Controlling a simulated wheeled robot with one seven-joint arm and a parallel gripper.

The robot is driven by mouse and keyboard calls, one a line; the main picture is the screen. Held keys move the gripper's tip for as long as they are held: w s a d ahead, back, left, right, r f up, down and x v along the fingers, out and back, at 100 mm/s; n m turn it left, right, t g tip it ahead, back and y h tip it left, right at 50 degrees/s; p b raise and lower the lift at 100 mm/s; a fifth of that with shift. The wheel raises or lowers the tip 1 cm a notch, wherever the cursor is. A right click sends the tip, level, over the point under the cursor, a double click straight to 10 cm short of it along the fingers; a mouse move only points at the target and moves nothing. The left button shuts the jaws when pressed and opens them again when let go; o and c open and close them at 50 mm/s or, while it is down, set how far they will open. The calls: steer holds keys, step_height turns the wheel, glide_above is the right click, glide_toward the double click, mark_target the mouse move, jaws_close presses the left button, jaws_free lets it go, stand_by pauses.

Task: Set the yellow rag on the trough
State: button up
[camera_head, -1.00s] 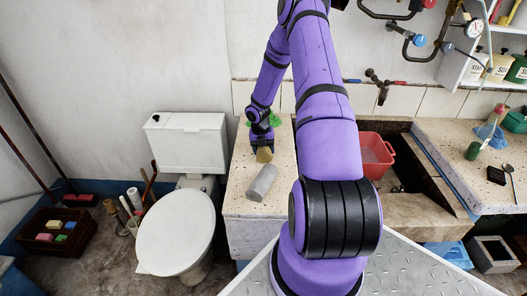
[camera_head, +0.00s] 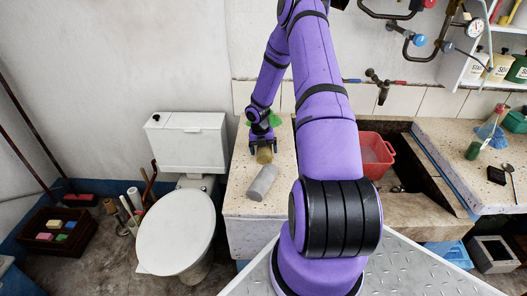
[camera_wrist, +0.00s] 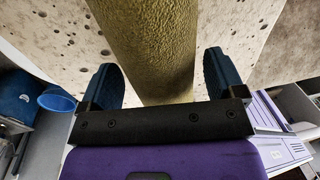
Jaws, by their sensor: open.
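The yellow rag (camera_head: 264,156) is a rolled, mustard-coloured cylinder on the speckled stone top of the trough (camera_head: 240,195), left of the basin. In the wrist view the rag (camera_wrist: 150,40) runs between the two dark blue fingers, with a gap on each side. My gripper (camera_wrist: 160,62) is open around it; in the head view my gripper (camera_head: 263,147) is at the rag's far end. The rag's underside is hidden, but it appears to rest on the stone.
A grey roll (camera_head: 263,183) lies on the stone just in front of the rag. A red tub (camera_head: 374,153) stands in the basin to the right. Something green (camera_head: 274,119) is behind my gripper. A toilet (camera_head: 177,235) is to the left.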

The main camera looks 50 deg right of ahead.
steer(key=w+a+r+m+h, duration=0.1)
steer(key=a+r+m, duration=0.25)
steer(key=r, duration=0.85)
steer(key=a+r+m+h, duration=0.15)
steer(key=a+r, duration=0.35)
steer(key=r, duration=0.7)
steer(key=s+a+r+m+t, duration=0.1)
steer(key=s+a+r+m, duration=0.1)
steer(key=a+r+m, duration=0.4)
steer(key=s+a+r+m+t, duration=0.1)
steer(key=s+a+r, duration=0.25)
steer(key=r, duration=0.35)
steer(key=s+a+r+m+t+y, duration=0.1)
steer(key=s+a+r+m, duration=0.4)
steer(key=s, duration=0.5)
steer(key=s+a+r+m+t+y, duration=0.2)
steer(key=s+a+r+m, duration=0.3)
steer(key=s+a+m, duration=0.4)
steer(key=shift+s+a+r+t, duration=0.35)
steer(key=shift+s+a+t, duration=0.45)
steer(key=shift+a, duration=0.25)
steer(key=shift+y, duration=0.25)
